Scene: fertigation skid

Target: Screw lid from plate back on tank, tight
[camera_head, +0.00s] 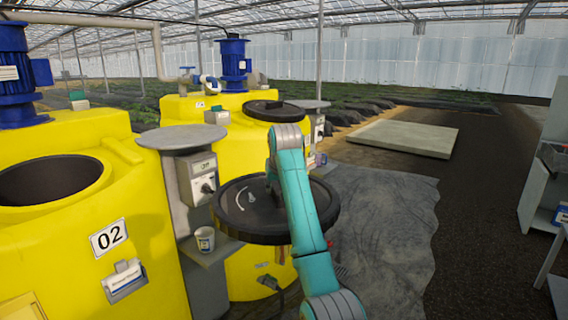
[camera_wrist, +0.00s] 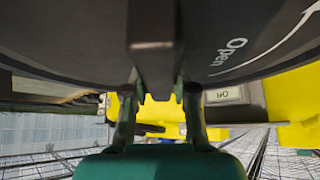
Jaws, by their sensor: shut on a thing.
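The black round lid (camera_head: 240,222) is in the air right of the tanks, roughly level, with a pale curved arrow on its top. In the wrist view the lid (camera_wrist: 75,40) fills the upper part, with the word "Open" and an arrow. My gripper (camera_wrist: 158,97) is shut on the lid's bar-like handle (camera_wrist: 155,45); in the head view my arm mostly hides the fingers. The yellow tank 02 (camera_head: 145,235) stands at the left with its dark round mouth (camera_head: 45,180) uncovered. The round grey plate (camera_head: 182,136) on a post beside it is empty.
A second yellow tank (camera_head: 245,155) behind has a black lid (camera_head: 273,110) and a blue motor (camera_head: 233,65). A control box (camera_head: 197,178) and a small cup (camera_head: 205,239) are by the plate's post. A shelf (camera_head: 543,165) stands far right. The floor between is open.

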